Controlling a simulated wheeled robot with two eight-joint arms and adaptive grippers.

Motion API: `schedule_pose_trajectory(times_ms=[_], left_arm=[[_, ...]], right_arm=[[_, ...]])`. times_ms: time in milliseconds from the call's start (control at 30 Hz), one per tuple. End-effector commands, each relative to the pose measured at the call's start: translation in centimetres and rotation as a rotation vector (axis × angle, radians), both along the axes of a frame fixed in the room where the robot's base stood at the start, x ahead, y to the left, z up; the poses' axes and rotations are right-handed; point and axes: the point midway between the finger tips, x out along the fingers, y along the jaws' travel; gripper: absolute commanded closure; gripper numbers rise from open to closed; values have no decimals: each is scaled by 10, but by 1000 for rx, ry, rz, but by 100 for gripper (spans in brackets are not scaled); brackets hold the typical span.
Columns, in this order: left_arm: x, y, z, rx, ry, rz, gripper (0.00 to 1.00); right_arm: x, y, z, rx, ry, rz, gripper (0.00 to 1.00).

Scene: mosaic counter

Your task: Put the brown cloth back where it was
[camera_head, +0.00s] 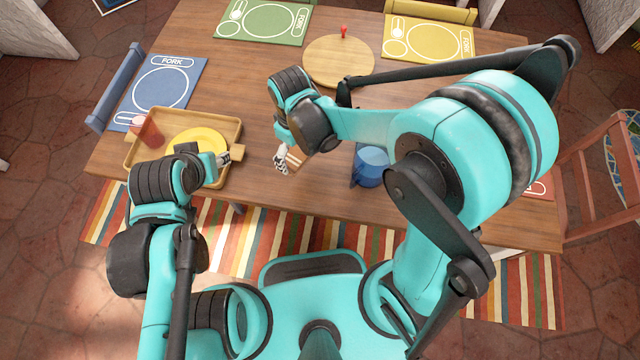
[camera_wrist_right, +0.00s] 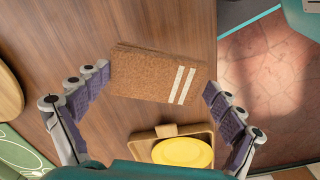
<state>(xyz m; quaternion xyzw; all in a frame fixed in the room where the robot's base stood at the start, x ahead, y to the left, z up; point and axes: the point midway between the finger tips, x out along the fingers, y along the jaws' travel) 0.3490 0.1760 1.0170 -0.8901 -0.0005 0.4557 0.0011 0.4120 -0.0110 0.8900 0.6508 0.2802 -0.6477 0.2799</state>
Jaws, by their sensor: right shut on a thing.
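The brown cloth (camera_wrist_right: 150,75) is folded flat, with two pale stripes near one end. In the right wrist view it spans the space between the fingers of my right gripper (camera_wrist_right: 158,84), which is shut on it from both ends. In the head view only a small part of the cloth (camera_head: 294,157) shows beside my right gripper (camera_head: 284,162), over the front middle of the table; the arm hides the rest. I cannot tell how far it is above the wood. My left gripper (camera_head: 224,158) is by the right handle of the wooden tray (camera_head: 228,128); its jaw opening is unclear.
The tray holds a yellow plate (camera_head: 201,139) and a reddish cup (camera_head: 148,131). A blue cup (camera_head: 371,166) stands right of the cloth. A round wooden board (camera_head: 338,62) lies farther back. Blue, green and yellow placemats line the table. Bare wood (camera_head: 240,85) is free behind the tray.

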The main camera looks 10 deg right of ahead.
Motion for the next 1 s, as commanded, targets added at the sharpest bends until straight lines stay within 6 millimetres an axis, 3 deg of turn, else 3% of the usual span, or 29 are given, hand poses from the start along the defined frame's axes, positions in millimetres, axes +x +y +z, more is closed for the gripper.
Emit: schedule_pose_trajectory(times_ms=[167,333,567,733,1000], left_arm=[[0,0,-9,0,0,0,60],[0,0,-25,0,0,0,60],[0,0,-32,0,0,0,60],[0,0,-45,0,0,0,60],[1,0,-44,0,0,0,60]], right_arm=[[-11,9,-18,0,0,51,33],[-10,9,-51,1,-1,51,33],[-10,9,-70,0,0,50,33],[-10,9,-96,0,0,49,33],[-10,9,-98,0,0,49,33]])
